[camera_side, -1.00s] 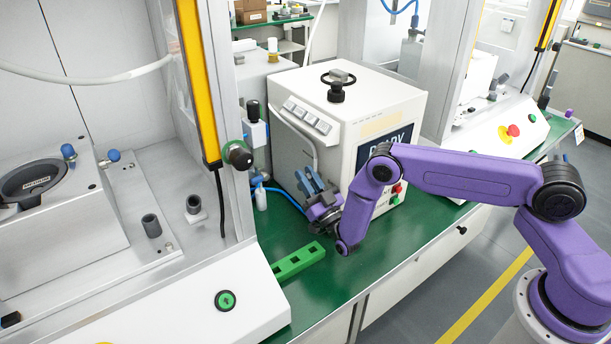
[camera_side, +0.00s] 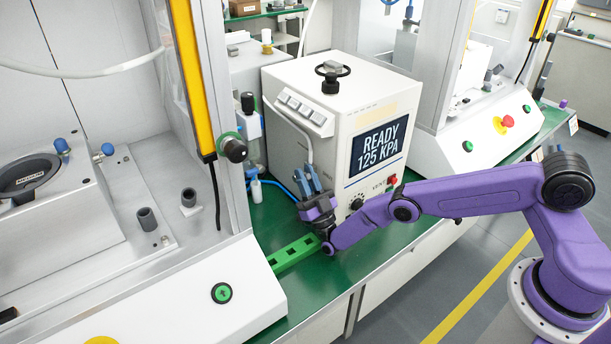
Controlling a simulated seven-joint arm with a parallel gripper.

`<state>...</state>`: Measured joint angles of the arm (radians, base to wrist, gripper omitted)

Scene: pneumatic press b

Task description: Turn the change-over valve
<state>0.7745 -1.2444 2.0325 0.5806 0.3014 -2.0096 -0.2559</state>
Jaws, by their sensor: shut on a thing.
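My gripper (camera_side: 308,180) has blue fingers pointing up, at the left front edge of the white box (camera_side: 345,130). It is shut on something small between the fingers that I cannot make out. A grey bent tube (camera_side: 309,150) comes down the box's left side and ends behind the fingertips. I cannot tell for sure which part is the change-over valve; the fingers and box may hide it. A black knob (camera_side: 357,203) is on the box's front, right of my gripper. The box's screen (camera_side: 379,146) reads READY 125 KPA.
A green block with square holes (camera_side: 294,253) lies on the green table just below my wrist. A regulator with a black cap (camera_side: 248,110) and a blue hose stand left. A press with a yellow post (camera_side: 195,80) fills the left.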

